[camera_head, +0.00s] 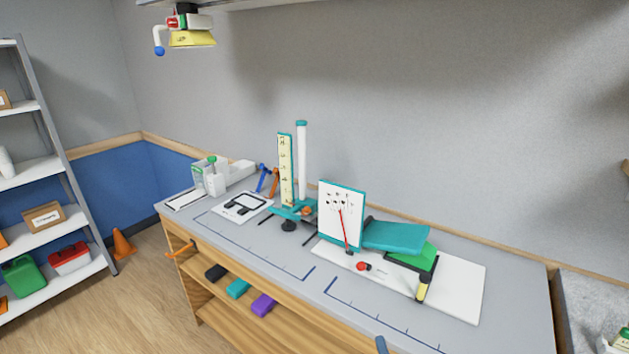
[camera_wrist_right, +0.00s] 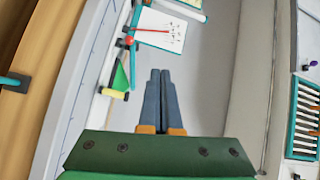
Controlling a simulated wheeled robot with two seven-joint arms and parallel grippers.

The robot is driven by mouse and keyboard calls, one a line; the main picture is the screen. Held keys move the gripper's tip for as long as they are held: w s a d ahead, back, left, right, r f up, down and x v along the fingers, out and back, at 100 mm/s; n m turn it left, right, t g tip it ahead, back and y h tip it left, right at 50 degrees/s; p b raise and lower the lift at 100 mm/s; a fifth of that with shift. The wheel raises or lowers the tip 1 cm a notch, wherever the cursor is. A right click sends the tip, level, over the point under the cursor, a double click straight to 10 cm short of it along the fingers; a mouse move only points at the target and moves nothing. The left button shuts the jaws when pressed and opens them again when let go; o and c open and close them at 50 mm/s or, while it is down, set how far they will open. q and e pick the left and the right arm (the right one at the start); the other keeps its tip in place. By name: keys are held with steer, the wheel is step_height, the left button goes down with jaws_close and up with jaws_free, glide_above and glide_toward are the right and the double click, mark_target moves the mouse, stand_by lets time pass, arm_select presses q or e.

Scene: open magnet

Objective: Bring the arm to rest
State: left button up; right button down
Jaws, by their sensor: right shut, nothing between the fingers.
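My right gripper (camera_wrist_right: 160,75) shows in the right wrist view with its two grey-blue fingers together and nothing between them. In the head view only a small blue-grey tip (camera_head: 381,345) of it shows at the bottom edge, over the bench front. The fingers are apart from the bench apparatus. My left gripper is not in view.
The grey bench (camera_head: 525,300) also holds a teal stand with a scale (camera_head: 286,170), a white tube (camera_head: 302,160) and a white tray (camera_head: 243,206). Open shelves below hold several coloured blocks. An orange handle (camera_head: 180,251) sticks out at the bench's left end. A lamp-like fixture (camera_head: 190,32) hangs above.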

steer(key=s+f+n+g+b, duration=0.1)
steer(key=s+f+n+g, duration=0.2)
steer(key=f, duration=0.7)
steer(key=s+f+n+g+b, duration=0.1)
steer(key=s+f+n+g, duration=0.25)
steer(key=f, duration=0.55)
steer(key=s+f+n+g+b, duration=0.1)
steer(key=s+f+n+g, duration=0.25)
steer(key=f, duration=0.65)
arm_select(q)
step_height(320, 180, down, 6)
steer(key=b, duration=0.2)
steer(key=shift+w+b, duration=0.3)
steer(key=shift+b, duration=0.1)
arm_select(e)
steer(key=s+d+f+n+g+h, duration=0.1)
steer(key=s+d+f+n+g, duration=0.2)
steer(key=s+f, duration=0.4)
steer(key=s+d+f+n+g+h, duration=0.1)
steer(key=s+d+f+n+g, duration=0.2)
steer(key=s+f, duration=0.4)
steer(key=s+n+g, duration=0.1)
steer(key=s, duration=0.7)
steer(key=shift+d, duration=0.15)
steer(key=shift+f, duration=0.1)
